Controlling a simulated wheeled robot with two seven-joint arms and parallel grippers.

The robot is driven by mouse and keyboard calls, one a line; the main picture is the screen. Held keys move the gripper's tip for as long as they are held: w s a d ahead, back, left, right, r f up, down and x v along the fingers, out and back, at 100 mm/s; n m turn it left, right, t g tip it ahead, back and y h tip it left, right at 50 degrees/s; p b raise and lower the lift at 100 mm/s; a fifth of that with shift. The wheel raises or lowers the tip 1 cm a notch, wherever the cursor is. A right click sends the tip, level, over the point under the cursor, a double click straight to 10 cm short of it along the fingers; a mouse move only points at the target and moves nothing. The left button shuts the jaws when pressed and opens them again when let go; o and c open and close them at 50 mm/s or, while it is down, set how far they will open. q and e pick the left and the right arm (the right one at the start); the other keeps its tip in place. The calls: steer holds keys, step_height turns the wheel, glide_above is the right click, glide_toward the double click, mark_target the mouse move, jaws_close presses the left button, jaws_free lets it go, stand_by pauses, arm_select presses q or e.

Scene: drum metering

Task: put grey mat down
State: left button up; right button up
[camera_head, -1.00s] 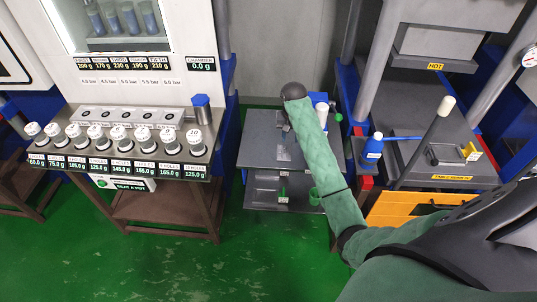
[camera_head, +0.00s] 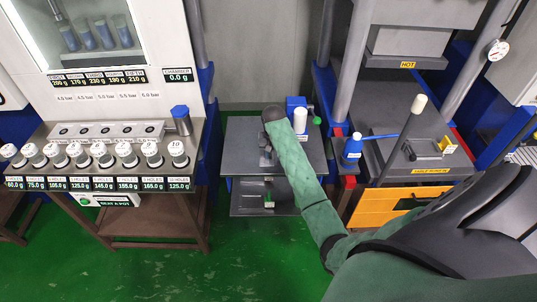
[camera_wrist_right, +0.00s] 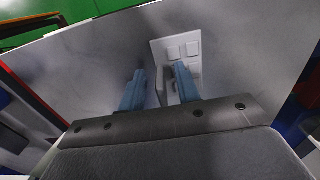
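A small pale grey panel with raised square pads (camera_wrist_right: 176,50), which may be the grey mat, lies on a smooth grey surface in the right wrist view. My right gripper (camera_wrist_right: 160,75) is above that surface. Its two blue fingers stand apart, and the right one overlaps the panel; I cannot tell whether it touches. No grip on the panel shows. In the head view my right gripper (camera_head: 266,157) is over the grey top of a small stand (camera_head: 240,145), partly hidden by my forearm. My left gripper is not in view.
A white cylinder (camera_head: 300,120) is at the stand's back right. A bench with several capped jars (camera_head: 102,155) is at left.

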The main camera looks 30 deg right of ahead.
steer(key=shift+f, duration=0.2)
jaws_close()
steer(key=shift+r, duration=0.15)
